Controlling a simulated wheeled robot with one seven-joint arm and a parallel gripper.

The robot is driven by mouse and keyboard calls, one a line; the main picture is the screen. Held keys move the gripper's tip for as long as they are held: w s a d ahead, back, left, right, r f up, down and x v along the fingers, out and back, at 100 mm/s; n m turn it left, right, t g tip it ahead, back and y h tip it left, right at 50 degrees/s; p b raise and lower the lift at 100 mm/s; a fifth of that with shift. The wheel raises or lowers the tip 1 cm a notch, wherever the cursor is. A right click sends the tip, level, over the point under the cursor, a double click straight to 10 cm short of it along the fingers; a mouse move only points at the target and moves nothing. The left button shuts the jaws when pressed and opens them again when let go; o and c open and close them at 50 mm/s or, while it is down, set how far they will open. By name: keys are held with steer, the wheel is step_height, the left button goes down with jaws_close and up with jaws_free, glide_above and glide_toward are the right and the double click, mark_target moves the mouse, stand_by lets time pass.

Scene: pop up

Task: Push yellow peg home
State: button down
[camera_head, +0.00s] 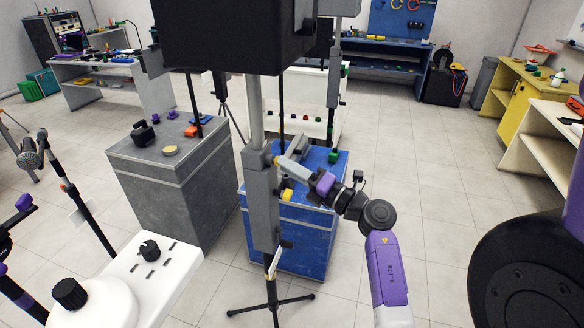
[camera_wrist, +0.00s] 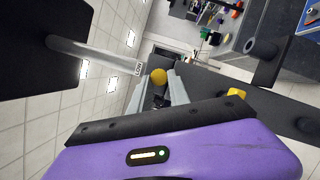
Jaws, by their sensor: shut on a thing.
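A grey upright column (camera_head: 263,205) on a tripod stands in the middle of the head view. My gripper (camera_head: 279,161) reaches its upper right side from the right. In the wrist view, my gripper (camera_wrist: 163,86) has its fingers close together around a yellow round-ended peg (camera_wrist: 158,76). The peg's round end shows between the fingertips; the rest is hidden, so I cannot tell how deep it sits.
A blue cabinet (camera_head: 306,232) stands close behind the column, and a grey cabinet (camera_head: 165,215) stands to its left. A white control box (camera_head: 128,275) with black knobs is at the lower left.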

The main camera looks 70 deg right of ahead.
steer(key=shift+w, duration=0.5)
steer(key=c, duration=1.1)
jaws_free()
steer(key=shift+c, duration=0.2)
steer(key=shift+s, duration=0.1)
steer(key=b+v, duration=0.1)
steer(key=v, duration=0.6)
steer(key=shift+s+a+b, duration=0.2)
steer(key=shift+s+b, duration=0.1)
steer(key=shift+s, duration=0.05)
steer(key=shift+f, duration=0.1)
